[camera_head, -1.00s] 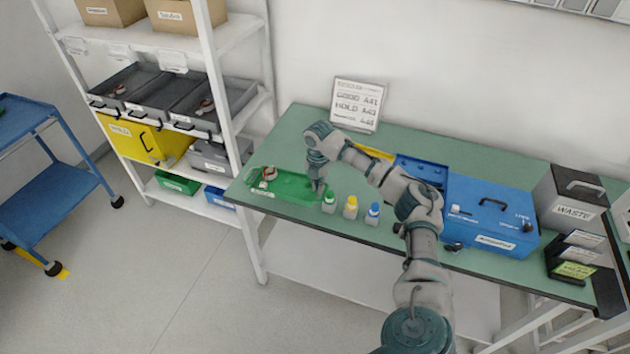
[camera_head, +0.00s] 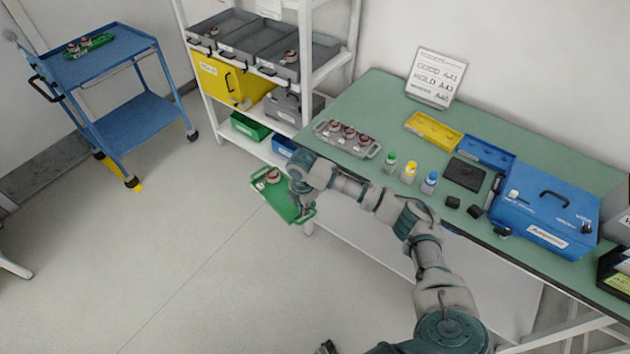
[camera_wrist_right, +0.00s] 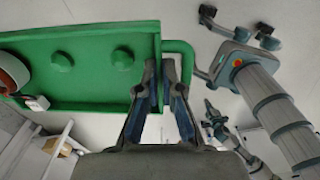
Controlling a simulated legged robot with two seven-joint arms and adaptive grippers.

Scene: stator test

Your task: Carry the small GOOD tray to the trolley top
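The small green tray (camera_head: 285,207) hangs in the air in front of the table's left end, tilted in the picture. A copper-and-white stator sits at its far end, and its label is too small to read. My right gripper (camera_head: 301,207) is shut on the tray's near end handle; the right wrist view shows the fingers (camera_wrist_right: 168,75) around the green handle. The blue trolley top (camera_head: 118,55) is at upper left, well apart from the tray.
Another green tray (camera_head: 88,45) with stators lies on the trolley top, with bare surface beside it. A white shelf rack (camera_head: 350,60) stands between trolley and table. A grey tray (camera_head: 365,152) with stators lies on the table (camera_head: 375,95). The floor toward the trolley is clear.

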